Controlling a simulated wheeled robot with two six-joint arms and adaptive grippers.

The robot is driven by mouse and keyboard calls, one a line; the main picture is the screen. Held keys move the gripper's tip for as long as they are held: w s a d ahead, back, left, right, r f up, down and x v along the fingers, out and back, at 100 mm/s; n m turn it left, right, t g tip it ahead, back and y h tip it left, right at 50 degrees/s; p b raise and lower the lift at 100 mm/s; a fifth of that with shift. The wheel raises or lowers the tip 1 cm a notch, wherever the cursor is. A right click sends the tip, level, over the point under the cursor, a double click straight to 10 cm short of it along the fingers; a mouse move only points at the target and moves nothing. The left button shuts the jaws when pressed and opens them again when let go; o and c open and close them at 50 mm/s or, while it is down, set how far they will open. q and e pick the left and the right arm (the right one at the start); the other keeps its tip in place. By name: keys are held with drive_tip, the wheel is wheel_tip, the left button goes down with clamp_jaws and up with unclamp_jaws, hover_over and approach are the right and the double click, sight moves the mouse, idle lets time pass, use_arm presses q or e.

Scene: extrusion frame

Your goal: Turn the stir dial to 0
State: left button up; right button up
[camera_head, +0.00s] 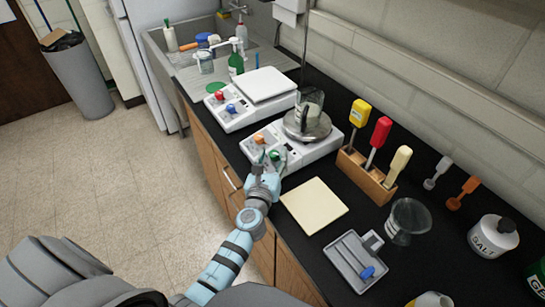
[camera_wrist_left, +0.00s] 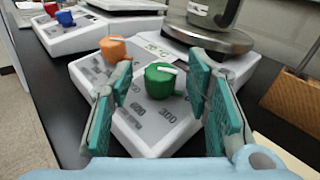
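The hotplate stirrer (camera_head: 318,150) is a white unit with a round metal plate and a glass vessel (camera_head: 310,108) on it. Its front panel bears an orange dial (camera_wrist_left: 112,48) and a green dial (camera_wrist_left: 160,80). Printed numbers, including 300 and 600, lie around the green dial; the wording that names each dial is not legible. A white mark shows on the green dial's top. My left gripper (camera_head: 270,158) is open over the panel. In the left wrist view its teal fingers (camera_wrist_left: 160,85) stand either side of the green dial, apparently apart from it. My right gripper is not in view.
A similar white unit (camera_head: 262,88) with red and blue dials stands behind. A wooden rack (camera_head: 365,176) with coloured-handled tools is to the right. A cream pad (camera_head: 314,206), a grey tray (camera_head: 345,262) and a glass beaker (camera_head: 407,220) lie nearer on the black counter.

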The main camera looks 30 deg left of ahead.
use_arm(q)
drive_tip(key=shift+s+d, duration=0.1)
drive_tip(key=shift+s, duration=0.3)
drive_tip(key=v, duration=0.7)
drive_tip(key=shift+r, duration=0.1)
drive_tip(key=shift+w, duration=0.1)
drive_tip(key=shift+w, duration=0.1)
